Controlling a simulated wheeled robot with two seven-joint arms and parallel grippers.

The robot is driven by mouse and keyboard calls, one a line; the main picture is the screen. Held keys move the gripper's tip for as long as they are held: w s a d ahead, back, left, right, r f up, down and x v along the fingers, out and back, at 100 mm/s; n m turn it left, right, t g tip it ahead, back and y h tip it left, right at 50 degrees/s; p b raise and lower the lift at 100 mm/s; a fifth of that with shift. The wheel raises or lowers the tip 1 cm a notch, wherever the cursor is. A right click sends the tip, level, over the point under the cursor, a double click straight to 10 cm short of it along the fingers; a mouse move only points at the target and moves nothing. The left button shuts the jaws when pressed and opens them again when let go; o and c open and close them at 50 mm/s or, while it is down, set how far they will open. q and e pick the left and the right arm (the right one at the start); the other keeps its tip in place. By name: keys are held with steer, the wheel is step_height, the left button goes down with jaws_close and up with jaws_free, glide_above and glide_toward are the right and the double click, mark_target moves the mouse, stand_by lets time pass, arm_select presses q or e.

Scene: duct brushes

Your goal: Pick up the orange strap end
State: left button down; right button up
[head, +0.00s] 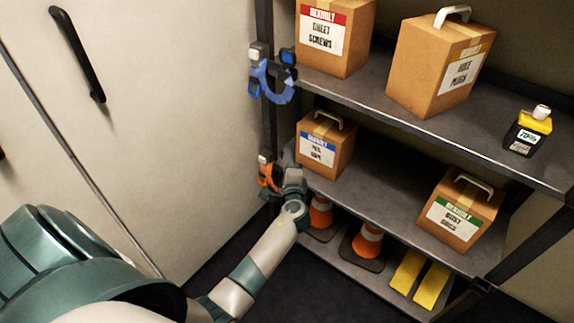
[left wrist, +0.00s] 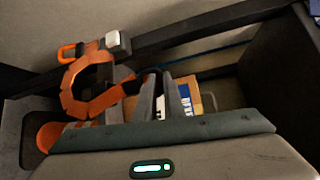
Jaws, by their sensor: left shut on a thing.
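The orange strap (head: 267,173) hangs on the rack's left post beside the middle shelf, with a pale clip at its top. In the left wrist view the orange strap (left wrist: 72,97) forms a curved loop, with its right end between my fingers. My left gripper (head: 290,180) is at the strap's right side in the head view. It is shut on the orange strap end (left wrist: 129,88); the left gripper's fingers (left wrist: 146,95) partly hide that end. My right gripper is in neither view.
A blue strap (head: 272,92) hangs higher on the same post. A carton with a blue label (head: 338,150) stands close right of my gripper. Orange cones (head: 368,243) stand on the bottom shelf below. A white cabinet door (head: 150,110) is to the left.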

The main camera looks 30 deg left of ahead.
arm_select(q)
steer(key=w+d+r, duration=0.1)
steer(key=d+r, duration=0.5)
steer(key=d, duration=0.5)
steer(key=shift+w+d+r, duration=0.15)
steer(key=shift+d+r, duration=0.05)
steer(key=shift+r, duration=0.1)
steer(key=shift+r, duration=0.1)
steer(key=s+d+r+m+t+h, duration=0.1)
steer(key=s+d+r+m+h, duration=0.3)
steer(key=s+r+h, duration=0.1)
steer(key=s+d+r+m+t+h, duration=0.2)
steer(key=s+d+r+m+h, duration=0.1)
steer(key=s+r, duration=0.5)
steer(key=shift+s+d+r+m+h, duration=0.35)
steer(key=shift+d+r+h, duration=0.55)
steer(key=shift+h, duration=0.3)
